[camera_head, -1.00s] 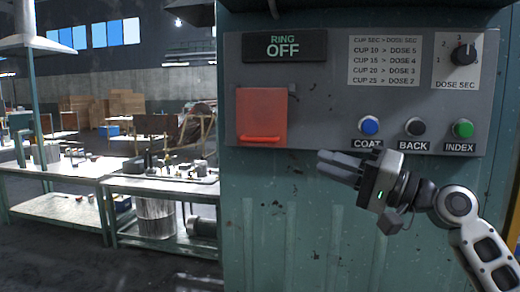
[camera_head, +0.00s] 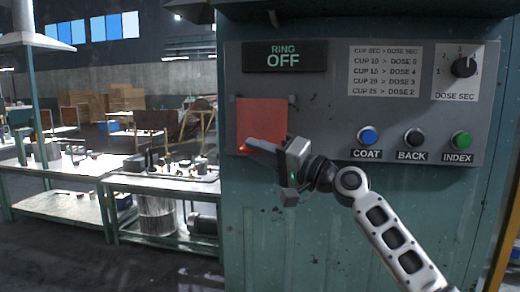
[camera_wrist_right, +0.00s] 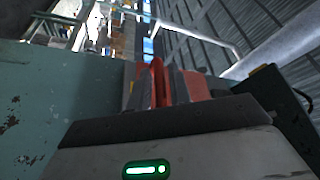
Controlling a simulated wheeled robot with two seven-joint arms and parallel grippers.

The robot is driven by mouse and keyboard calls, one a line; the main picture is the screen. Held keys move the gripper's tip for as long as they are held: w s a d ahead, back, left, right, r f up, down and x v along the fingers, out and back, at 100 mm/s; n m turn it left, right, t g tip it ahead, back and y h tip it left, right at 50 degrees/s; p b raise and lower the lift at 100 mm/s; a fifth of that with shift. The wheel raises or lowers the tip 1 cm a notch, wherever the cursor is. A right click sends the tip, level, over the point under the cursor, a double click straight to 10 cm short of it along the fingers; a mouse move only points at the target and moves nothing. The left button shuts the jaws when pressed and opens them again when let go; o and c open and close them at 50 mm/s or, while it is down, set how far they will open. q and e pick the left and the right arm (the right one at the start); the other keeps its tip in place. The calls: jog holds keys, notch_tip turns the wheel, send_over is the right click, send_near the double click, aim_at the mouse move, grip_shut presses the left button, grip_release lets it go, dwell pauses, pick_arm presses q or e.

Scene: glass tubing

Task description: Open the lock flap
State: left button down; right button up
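The lock flap is a red square plate (camera_head: 260,116) on the grey control panel, lying flat and closed. My right gripper (camera_head: 252,146) is at its lower edge, where the fingers cover the flap's handle bar. In the right wrist view a red bar (camera_wrist_right: 157,82) shows between the two dark fingers, with more red of the flap (camera_wrist_right: 198,86) beside them. The fingers lie close on both sides of the bar; whether they press on it I cannot tell. My left gripper is not in view.
The panel (camera_head: 310,130) carries a "RING OFF" display (camera_head: 284,56), a dose knob (camera_head: 464,66), and blue (camera_head: 367,136), black (camera_head: 414,137) and green (camera_head: 461,140) buttons right of the flap. Workbenches (camera_head: 160,185) stand at the left. The space in front of the flap is otherwise clear.

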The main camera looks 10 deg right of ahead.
grip_shut()
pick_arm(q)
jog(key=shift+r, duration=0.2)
pick_arm(e)
jog(key=shift+s, duration=0.1)
